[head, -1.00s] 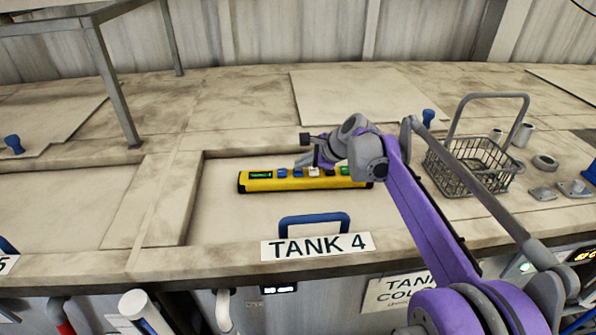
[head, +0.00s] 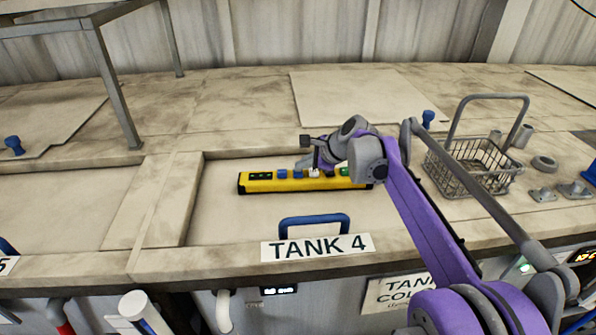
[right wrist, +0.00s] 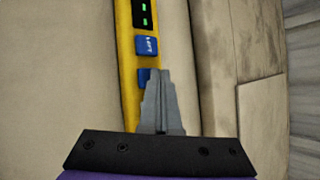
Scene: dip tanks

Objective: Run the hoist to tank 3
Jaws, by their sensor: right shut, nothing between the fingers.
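A yellow control pendant (head: 262,187) lies across the recessed lid behind the TANK 4 label (head: 317,246). It has a small dark display (head: 260,176) with two green dashes, and a row of blue, white and other coloured buttons. My right gripper (head: 303,163) is shut and empty, low over the pendant's middle. In the right wrist view its fingertips (right wrist: 158,75) overlap a blue button on the pendant (right wrist: 128,85); contact cannot be told. Another blue button with white lettering (right wrist: 147,46) lies just beyond, nearer the display. No hoist or tank 3 label is in view. My left gripper is not in view.
A blue handle (head: 314,222) stands at the lid's front edge. A wire basket (head: 470,168) with a raised handle stands to the right, near loose grey parts. A grey metal frame (head: 112,85) stands at the back left. My right arm crosses the counter's right half.

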